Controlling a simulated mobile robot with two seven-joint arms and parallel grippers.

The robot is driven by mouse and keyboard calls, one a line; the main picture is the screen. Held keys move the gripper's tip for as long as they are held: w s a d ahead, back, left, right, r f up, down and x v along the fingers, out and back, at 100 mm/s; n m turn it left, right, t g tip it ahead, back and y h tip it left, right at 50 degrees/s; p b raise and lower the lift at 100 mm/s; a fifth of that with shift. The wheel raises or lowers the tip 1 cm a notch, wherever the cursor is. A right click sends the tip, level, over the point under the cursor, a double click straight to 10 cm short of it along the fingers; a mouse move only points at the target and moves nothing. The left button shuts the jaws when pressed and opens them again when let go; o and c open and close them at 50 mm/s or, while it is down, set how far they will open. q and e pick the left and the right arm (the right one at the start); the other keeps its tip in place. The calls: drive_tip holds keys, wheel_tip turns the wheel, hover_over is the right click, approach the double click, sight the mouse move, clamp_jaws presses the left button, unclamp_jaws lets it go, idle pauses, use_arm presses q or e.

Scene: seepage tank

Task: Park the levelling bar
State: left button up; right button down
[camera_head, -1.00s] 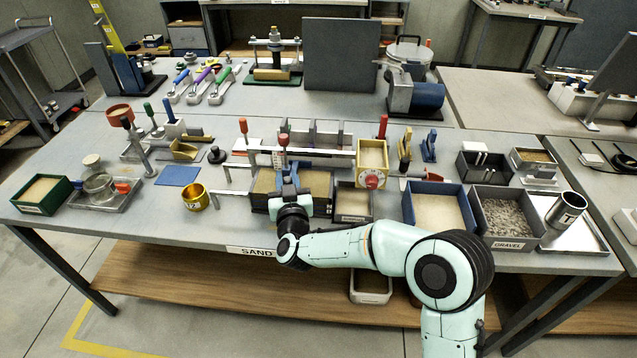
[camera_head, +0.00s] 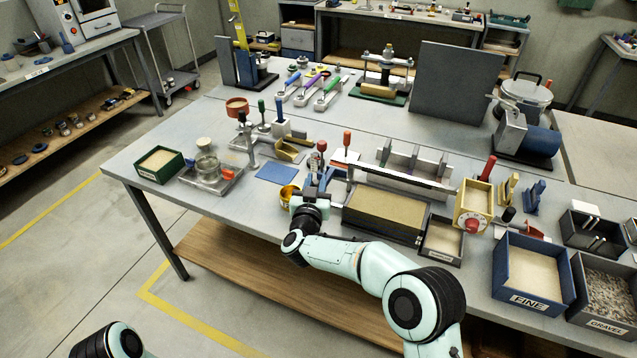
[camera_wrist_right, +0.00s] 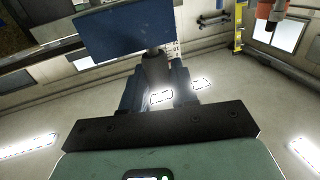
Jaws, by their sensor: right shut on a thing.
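My right gripper (camera_head: 319,184) is low over the front of the bench, left of the long sand-filled tank (camera_head: 381,236). In the right wrist view it is shut on the dark stem of the levelling bar (camera_wrist_right: 125,30), whose blue flat plate spans the top of the picture. In the head view the gripper hides most of the bar. A red-topped upright part (camera_head: 321,146) rises just behind the gripper. A flat blue mat (camera_head: 276,173) lies on the bench to the left. My left gripper is out of view.
A gold cup (camera_head: 289,195) stands close to the left of my right gripper. A yellow scoop (camera_head: 289,150) and a clamp stand (camera_head: 247,140) are behind it. A metal rail (camera_head: 400,180) runs along the tank's back. The bench's left front corner has free room.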

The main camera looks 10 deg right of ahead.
drive_tip(key=shift+a+r, duration=0.1)
drive_tip(key=shift+a, duration=0.15)
drive_tip(key=c, duration=1.2)
unclamp_jaws()
drive_tip(key=shift+o, duration=0.9)
drive_tip(key=shift+a, duration=0.1)
drive_tip(key=shift+w, duration=0.15)
drive_tip(key=b+v, duration=0.2)
drive_tip(key=v, duration=1.1)
drive_tip(key=shift+s, duration=0.25)
